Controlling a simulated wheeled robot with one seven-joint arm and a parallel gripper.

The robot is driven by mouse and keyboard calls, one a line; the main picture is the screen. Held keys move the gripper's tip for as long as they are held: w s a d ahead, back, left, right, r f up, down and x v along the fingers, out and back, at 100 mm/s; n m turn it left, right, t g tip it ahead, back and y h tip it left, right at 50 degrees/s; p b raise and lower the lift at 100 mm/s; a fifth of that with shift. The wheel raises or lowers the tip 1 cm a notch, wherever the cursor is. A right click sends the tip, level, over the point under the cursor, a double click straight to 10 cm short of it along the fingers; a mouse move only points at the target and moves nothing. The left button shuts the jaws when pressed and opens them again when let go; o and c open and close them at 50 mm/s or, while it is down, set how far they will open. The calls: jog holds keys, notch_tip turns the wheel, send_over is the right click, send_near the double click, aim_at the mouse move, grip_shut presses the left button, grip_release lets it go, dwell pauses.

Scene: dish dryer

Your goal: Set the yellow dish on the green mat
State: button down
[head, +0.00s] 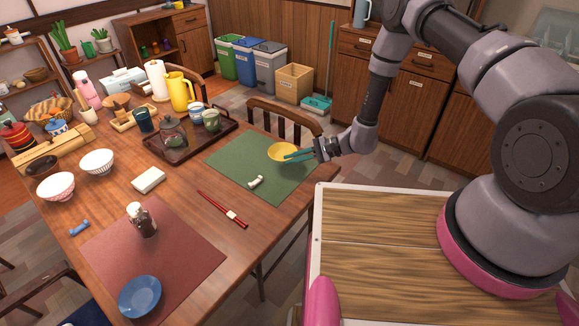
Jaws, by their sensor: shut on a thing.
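The yellow dish (281,152) is a small shallow round bowl at the far right part of the green mat (233,172). It looks upright and level over the mat; I cannot tell whether its base touches the mat or hangs slightly above it. My gripper (298,155) reaches in from the right and its teal fingers are shut on the near right rim of the dish. The fingertips partly cover that rim. A small white rest (256,182) lies on the mat, nearer than the dish.
A dark tray (190,155) with a teapot (173,134) and cups stands left of the mat. Red chopsticks (222,209) lie in front of the mat. A chair back (284,121) stands behind the table edge. The mat's middle is clear.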

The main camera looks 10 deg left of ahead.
aim_at(293, 175)
jog(key=shift+f, duration=2.15)
jog(key=shift+f, duration=0.1)
jog(key=c, duration=1.3)
grip_release()
jog(key=shift+o, duration=0.2)
